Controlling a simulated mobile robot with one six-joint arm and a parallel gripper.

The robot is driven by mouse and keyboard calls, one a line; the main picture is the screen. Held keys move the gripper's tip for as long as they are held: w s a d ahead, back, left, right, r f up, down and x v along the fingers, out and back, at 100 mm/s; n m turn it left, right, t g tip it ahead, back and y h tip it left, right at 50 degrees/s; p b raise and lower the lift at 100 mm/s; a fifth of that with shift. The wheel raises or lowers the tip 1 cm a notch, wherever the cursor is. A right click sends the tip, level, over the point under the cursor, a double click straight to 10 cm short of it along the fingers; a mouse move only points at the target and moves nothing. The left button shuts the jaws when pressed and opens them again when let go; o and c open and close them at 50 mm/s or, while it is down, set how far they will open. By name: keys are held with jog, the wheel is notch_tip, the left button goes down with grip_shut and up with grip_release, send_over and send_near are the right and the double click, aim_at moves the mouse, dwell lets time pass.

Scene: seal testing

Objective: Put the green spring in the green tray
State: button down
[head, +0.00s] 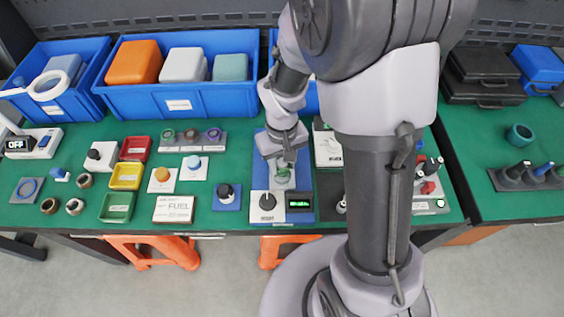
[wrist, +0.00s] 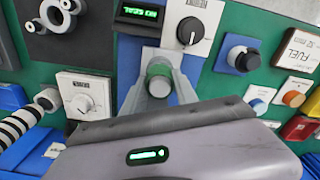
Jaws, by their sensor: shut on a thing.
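My gripper (head: 284,170) is low over the blue test station in the head view. The green tray (head: 117,207) is at the front left of the bench, below the yellow and red trays, and looks empty.
The station has a black knob (head: 267,201) and a lit green display (head: 299,203). A knob on a blue plate (head: 226,196) and a FUEL box (head: 174,209) stand between station and green tray. A yellow tray (head: 126,176) and a rack of rings (head: 191,140) are behind.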

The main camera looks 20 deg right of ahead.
jog(key=shift+r+p, duration=2.9)
jog(key=shift+r, duration=0.8)
jog(key=shift+f, duration=0.1)
